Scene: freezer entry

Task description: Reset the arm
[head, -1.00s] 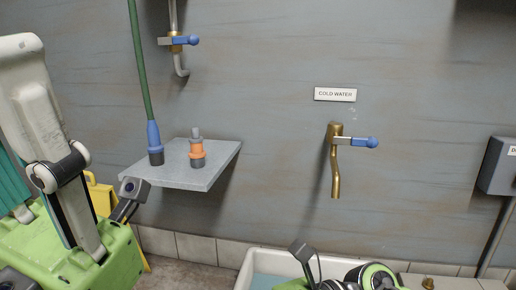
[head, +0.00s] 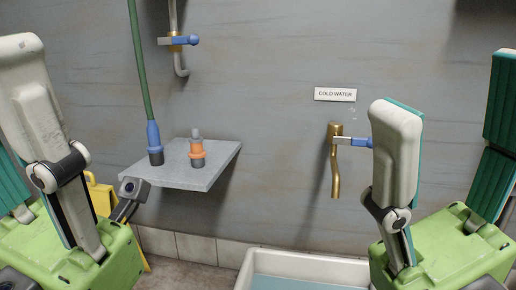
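My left arm stands folded at the left edge of the head view, its pale link upright above a green body part. My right arm now stands folded at the right in a similar pose, in front of the wall and partly over the blue handle of the brass cold water tap (head: 335,165). I cannot make out the fingers of either gripper in the head view. Neither arm visibly holds anything.
A grey shelf (head: 200,179) on the wall carries a blue hose end (head: 154,140) with a green hose and an orange-and-grey fitting (head: 197,150). A white basin (head: 262,262) with water stands below the tap. A yellow object (head: 103,196) is behind my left arm.

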